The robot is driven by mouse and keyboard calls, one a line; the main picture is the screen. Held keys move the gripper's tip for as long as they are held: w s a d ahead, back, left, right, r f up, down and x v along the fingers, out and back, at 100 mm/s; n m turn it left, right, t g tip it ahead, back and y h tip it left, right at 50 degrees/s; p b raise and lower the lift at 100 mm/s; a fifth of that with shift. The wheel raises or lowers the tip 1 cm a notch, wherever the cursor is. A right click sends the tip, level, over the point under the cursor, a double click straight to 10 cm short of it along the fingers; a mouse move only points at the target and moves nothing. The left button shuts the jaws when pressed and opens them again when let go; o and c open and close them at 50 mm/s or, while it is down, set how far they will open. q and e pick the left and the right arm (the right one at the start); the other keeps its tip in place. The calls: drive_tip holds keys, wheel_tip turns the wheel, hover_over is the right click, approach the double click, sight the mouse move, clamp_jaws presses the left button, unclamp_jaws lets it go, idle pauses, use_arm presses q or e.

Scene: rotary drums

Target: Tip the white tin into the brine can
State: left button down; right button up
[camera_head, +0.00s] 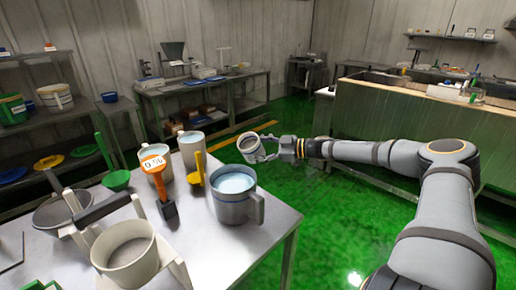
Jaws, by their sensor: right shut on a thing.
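My right gripper (274,148) is shut on a pale, whitish tin (242,155), apparently the white tin. The tin is held off the table, past its right edge, with its mouth tilted toward the camera; a greyish inside shows. A large grey can with a side handle and pale blue contents (233,205) stands upright on the table's right side, below and left of the tin in the picture. It may be the brine can; no label is readable. The tin and this can are apart. My left gripper is not in view.
The metal table (250,243) also holds a cream pot (126,262), an orange-handled tool (163,190), a yellow scoop (195,180), and two more light cans (190,150) (157,176) behind. Green floor lies open to the right of the table.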

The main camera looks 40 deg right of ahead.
sight(252, 148)
drive_tip(key=shift+r+n+h+p, duration=0.4)
drive_tip(key=shift+n+h+p, duration=0.45)
drive_tip(key=shift+p, duration=0.95)
drive_tip(key=shift+n+g+h+p, duration=0.4)
drive_tip(key=shift+n+p, duration=0.65)
drive_tip(key=shift+p, duration=0.2)
drive_tip(key=shift+a+f+n+h+p, duration=0.1)
drive_tip(key=shift+a+n+h+p, duration=0.15)
drive_tip(key=shift+n+h+p, duration=0.35)
drive_tip(key=shift+a+f+n+h+p, duration=0.15)
drive_tip(key=shift+a+n+h+p, duration=0.25)
drive_tip(key=shift+n+p, duration=0.3)
drive_tip(key=shift+s+a+r+n+h+p, duration=0.1)
drive_tip(key=shift+a+r+n+h+p, duration=0.2)
drive_tip(key=shift+n+h+p, duration=0.35)
drive_tip(key=shift+a+r+n+h, duration=0.3)
drive_tip(key=shift+a+n+h, duration=0.15)
drive_tip(key=shift+n, duration=0.2)
drive_tip(key=shift+s+a+r+n+h, duration=0.15)
drive_tip(key=shift+a+r+n+h, duration=0.1)
drive_tip(key=shift+a+n+h, duration=0.5)
drive_tip(key=shift+a+r+n+t+h+b, duration=0.15)
drive_tip(key=shift+a+n+t+h+b, duration=0.2)
drive_tip(key=shift+n+b, duration=0.35)
drive_tip(key=shift+a, duration=0.1)
